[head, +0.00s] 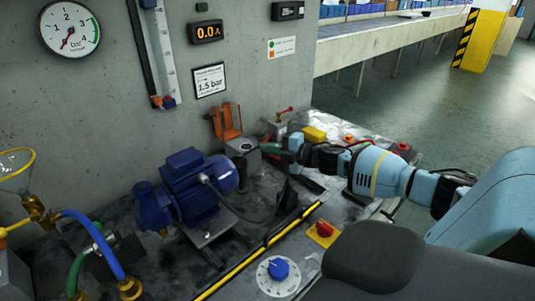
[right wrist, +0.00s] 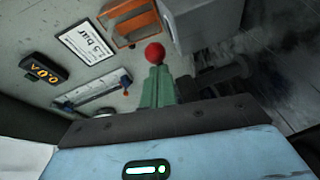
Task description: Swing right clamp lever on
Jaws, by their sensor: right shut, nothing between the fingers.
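My right gripper (head: 271,148) reaches in from the right, its green fingertips beside a grey block (head: 243,160) on the bench. In the right wrist view its green fingers (right wrist: 157,85) are together and empty. A red ball knob (right wrist: 154,54) shows right at their tips; whether they touch it I cannot tell, and any lever arm under it is hidden. Another small lever with a red knob (head: 290,109) stands farther back by the wall. I cannot tell for certain which knob belongs to the right clamp lever. My left gripper is not in view.
A blue motor pump (head: 195,185) stands left of the grey block. An orange bracket (head: 226,121) is behind it, and a yellow block (head: 314,134) lies behind my right wrist. A yellow-black strip (head: 265,245), red-yellow switch (head: 323,231) and blue dial (head: 278,268) are in front.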

